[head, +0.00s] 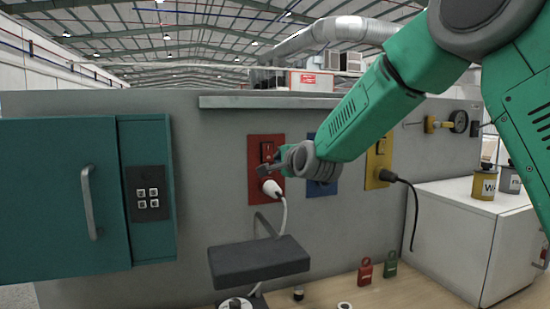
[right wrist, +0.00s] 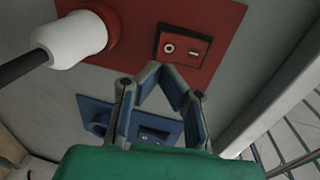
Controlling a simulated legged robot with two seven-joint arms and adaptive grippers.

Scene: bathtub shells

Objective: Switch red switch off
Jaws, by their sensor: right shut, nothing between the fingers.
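The red switch (head: 267,149) sits on the upper part of a red wall panel (head: 254,186). In the right wrist view the switch (right wrist: 184,48) shows a circle mark and a bar mark on its face. My right gripper (head: 264,169) is in front of the red panel, just below the switch. In the wrist view its fingertips (right wrist: 161,70) meet with nothing between them, close to the switch's lower edge. I cannot tell whether they touch it. A white plug (head: 271,187) with a white cable is in the panel below. My left gripper is out of view.
A blue panel (head: 321,185) is partly hidden behind my right arm, and a yellow panel (head: 374,172) with a black plug is right of it. A dark grey block (head: 258,262) stands below the red panel. A teal cabinet (head: 60,200) is at left.

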